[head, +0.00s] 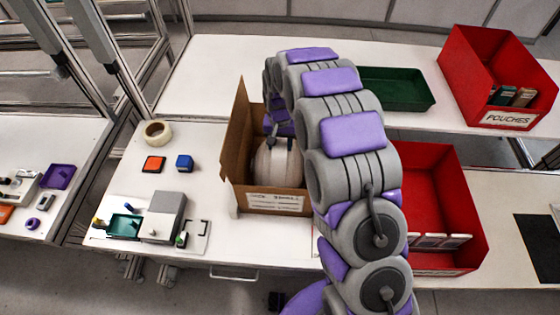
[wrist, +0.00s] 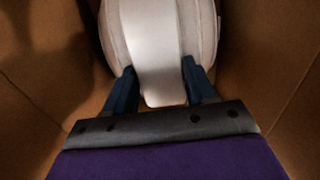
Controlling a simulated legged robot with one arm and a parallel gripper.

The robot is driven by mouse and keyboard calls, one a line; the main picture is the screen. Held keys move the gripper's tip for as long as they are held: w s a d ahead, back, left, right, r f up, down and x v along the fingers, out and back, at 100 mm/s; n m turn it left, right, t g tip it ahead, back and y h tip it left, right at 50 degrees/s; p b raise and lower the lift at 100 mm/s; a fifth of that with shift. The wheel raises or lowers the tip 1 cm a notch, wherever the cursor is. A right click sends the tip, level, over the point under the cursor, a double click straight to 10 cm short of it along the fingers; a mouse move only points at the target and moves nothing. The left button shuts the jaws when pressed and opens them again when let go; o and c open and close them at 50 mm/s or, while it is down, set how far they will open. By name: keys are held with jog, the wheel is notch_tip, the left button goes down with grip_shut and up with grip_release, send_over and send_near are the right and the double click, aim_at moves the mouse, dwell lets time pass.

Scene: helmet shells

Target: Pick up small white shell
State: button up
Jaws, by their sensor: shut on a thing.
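The small white shell (head: 276,163) sits inside the open cardboard box (head: 275,203), partly hidden by my arm in the head view. In the wrist view the shell (wrist: 158,45) fills the top middle, with the box walls on both sides. My gripper (wrist: 160,82) reaches down into the box, its two dark blue fingers at either side of the shell's near edge. It is shut on the shell. Whether the shell touches the box floor I cannot tell.
A red bin (head: 450,215) stands right of my arm. A red bin labelled POUCHES (head: 509,119) and a green tray (head: 400,103) stand on the back table.

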jog(key=shift+s+f, duration=0.1)
jog(key=shift+f, duration=0.05)
grip_shut()
jog(key=shift+d, duration=0.1)
